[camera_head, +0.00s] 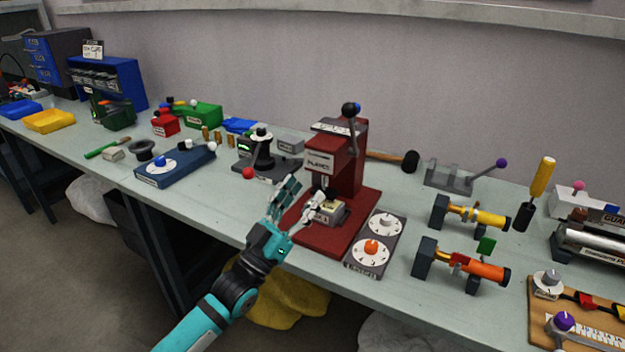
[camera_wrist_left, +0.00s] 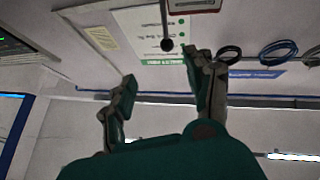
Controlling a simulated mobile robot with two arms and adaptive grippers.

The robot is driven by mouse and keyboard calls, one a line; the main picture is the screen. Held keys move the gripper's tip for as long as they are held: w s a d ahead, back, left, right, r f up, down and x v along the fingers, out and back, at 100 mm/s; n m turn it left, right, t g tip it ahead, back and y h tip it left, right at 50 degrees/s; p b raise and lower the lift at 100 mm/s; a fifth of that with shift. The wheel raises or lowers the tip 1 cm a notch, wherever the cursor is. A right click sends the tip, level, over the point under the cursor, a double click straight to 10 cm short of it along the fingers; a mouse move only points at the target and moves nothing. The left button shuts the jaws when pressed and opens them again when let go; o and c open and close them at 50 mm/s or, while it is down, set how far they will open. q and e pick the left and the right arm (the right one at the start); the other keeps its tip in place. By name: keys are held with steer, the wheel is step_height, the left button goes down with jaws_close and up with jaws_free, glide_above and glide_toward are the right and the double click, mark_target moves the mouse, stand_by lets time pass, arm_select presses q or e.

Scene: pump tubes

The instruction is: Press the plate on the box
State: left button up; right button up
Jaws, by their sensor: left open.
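A dark red press (camera_head: 345,165) stands on its red base plate in the middle of the workbench, with a black-knobbed lever (camera_head: 351,112) at its top. A small pale box (camera_head: 332,212) with a yellowish top sits on the press base, below the ram. Whether a separate plate lies on the box is too small to tell. My left gripper (camera_head: 303,195) is open at the front left of the press, with one finger close to the box and partly in front of it. Contact cannot be told. In the left wrist view, the open fingers (camera_wrist_left: 160,95) hold nothing. My right gripper is not in view.
A panel with two dials (camera_head: 372,245) lies right of the press. Left of it are a black stand with a red knob (camera_head: 262,155) and a blue box (camera_head: 175,165). Yellow and orange tube pumps (camera_head: 470,215) stand at the right. The front left bench strip is clear.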

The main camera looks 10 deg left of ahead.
arm_select(q)
steer(key=shift+f, duration=0.1)
steer(key=s+f+n+g+y, duration=0.1)
steer(key=s+f+g+y, duration=0.4)
steer(key=f, duration=0.6)
steer(key=s+f+n+g+y, duration=0.1)
steer(key=s+f+g+y, duration=0.25)
steer(key=s+f, duration=0.5)
steer(key=s+a+f+n+g+y, duration=0.15)
steer(key=s+a+f+g, duration=0.3)
steer(key=s, duration=0.55)
steer(key=s+a+f+g+y, duration=0.3)
steer(key=s+a+f+g, duration=0.15)
steer(key=s, duration=0.55)
step_height(320, 180, down, 27)
steer(key=s+d+g, duration=0.1)
steer(key=g, duration=0.1)
steer(key=s+a+f+p, duration=0.1)
steer(key=s+a+f, duration=0.1)
steer(key=s+f, duration=1.3)
steer(key=shift+s+a+g, duration=0.35)
steer(key=shift+s+a, duration=0.05)
steer(key=shift+s, duration=0.45)
